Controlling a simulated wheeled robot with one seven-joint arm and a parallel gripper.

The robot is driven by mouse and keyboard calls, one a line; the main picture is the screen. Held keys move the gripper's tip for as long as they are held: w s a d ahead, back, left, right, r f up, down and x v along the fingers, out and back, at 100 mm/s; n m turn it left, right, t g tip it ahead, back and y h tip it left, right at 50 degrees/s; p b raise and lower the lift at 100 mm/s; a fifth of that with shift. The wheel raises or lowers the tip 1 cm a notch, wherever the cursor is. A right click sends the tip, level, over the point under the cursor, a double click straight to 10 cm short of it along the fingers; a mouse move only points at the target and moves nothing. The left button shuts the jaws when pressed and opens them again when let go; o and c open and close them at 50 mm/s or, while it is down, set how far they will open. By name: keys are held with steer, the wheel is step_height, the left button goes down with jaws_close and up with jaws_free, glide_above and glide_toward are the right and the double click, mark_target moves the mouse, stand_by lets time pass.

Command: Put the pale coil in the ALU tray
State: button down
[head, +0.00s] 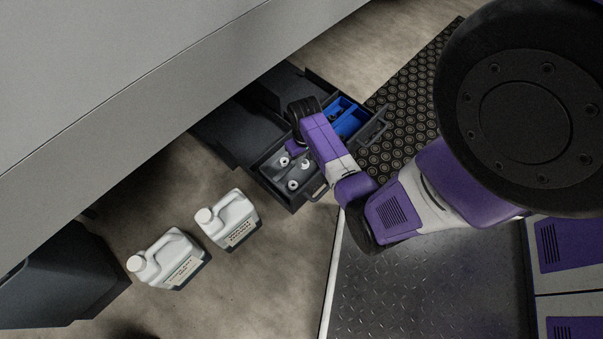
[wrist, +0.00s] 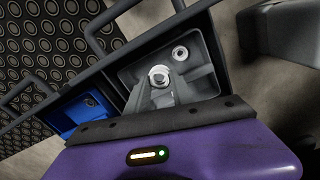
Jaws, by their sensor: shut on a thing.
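My gripper (wrist: 161,82) is shut on a pale, round, ring-like piece that looks like the pale coil (wrist: 159,73). The held piece is over or inside a grey tray (wrist: 128,75) in the wrist view; I cannot tell whether it touches the floor of the tray. A second pale ring (wrist: 180,53) lies in the same tray, near its far corner. In the head view, the grey tray area holds small pale round pieces (head: 292,185), and my arm hides part of it. No ALU label is readable in either view.
A blue tray (wrist: 62,117) sits beside the grey one; it also shows in the head view (head: 350,122). Handles (wrist: 97,30) stick out from the dark case. Two white jugs (head: 232,220) (head: 168,259) stand on the floor. A grey overhang (head: 130,80) covers the upper left.

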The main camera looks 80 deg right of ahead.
mark_target(304, 180)
step_height(304, 180, down, 12)
steer(key=b, duration=0.6)
steer(key=shift+r, duration=0.1)
steer(key=c, duration=1.4)
jaws_free()
step_height(304, 180, up, 12)
steer(key=p, duration=0.7)
